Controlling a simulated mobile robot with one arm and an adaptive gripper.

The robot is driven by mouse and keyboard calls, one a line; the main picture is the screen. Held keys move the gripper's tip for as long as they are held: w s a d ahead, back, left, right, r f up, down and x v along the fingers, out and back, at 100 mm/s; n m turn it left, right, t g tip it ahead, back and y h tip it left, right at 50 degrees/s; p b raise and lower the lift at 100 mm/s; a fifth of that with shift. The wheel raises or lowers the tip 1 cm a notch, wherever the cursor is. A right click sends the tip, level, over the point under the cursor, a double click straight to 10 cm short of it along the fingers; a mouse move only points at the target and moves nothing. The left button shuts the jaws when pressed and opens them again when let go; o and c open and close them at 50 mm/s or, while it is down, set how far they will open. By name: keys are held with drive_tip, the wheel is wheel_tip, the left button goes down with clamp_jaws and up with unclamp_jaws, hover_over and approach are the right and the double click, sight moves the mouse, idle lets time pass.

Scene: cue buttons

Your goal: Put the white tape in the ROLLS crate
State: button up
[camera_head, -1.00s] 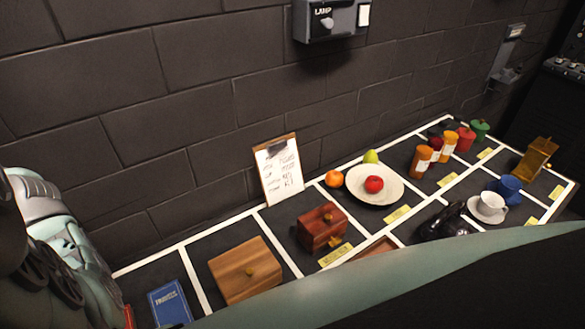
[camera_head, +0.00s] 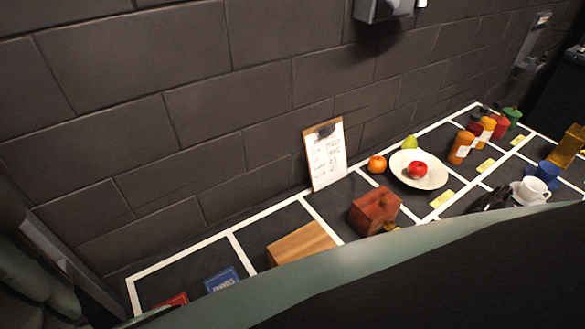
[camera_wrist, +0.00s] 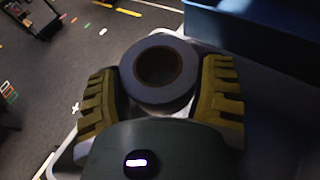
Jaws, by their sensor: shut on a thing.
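In the wrist view my gripper (camera_wrist: 160,100) is shut on a roll of tape (camera_wrist: 158,48), with one yellow ridged finger on each side of it. My gripper does not show in the head view. I see no crate marked ROLLS; a blue bin wall (camera_wrist: 255,40) stands at the upper right of the wrist view, and I cannot read any label on it.
In the head view a sectioned counter (camera_head: 187,270) runs along a dark block wall. It carries a wooden box (camera_head: 300,245), a red-brown box (camera_head: 374,210), a clipboard (camera_head: 325,155), a plate (camera_head: 432,178) with a red fruit and several jars. The wrist view shows open floor (camera_wrist: 60,60) at left.

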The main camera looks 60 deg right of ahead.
drive_tip(key=shift+w+d+f, duration=0.15)
drive_tip(key=shift+w+d, duration=0.05)
drive_tip(key=shift+d, duration=0.05)
drive_tip(key=shift+f, duration=4.75)
drive_tip(key=shift+f, duration=0.1)
drive_tip(key=shift+f, duration=0.6)
drive_tip(key=o, duration=1.1)
drive_tip(key=shift+r, duration=0.1)
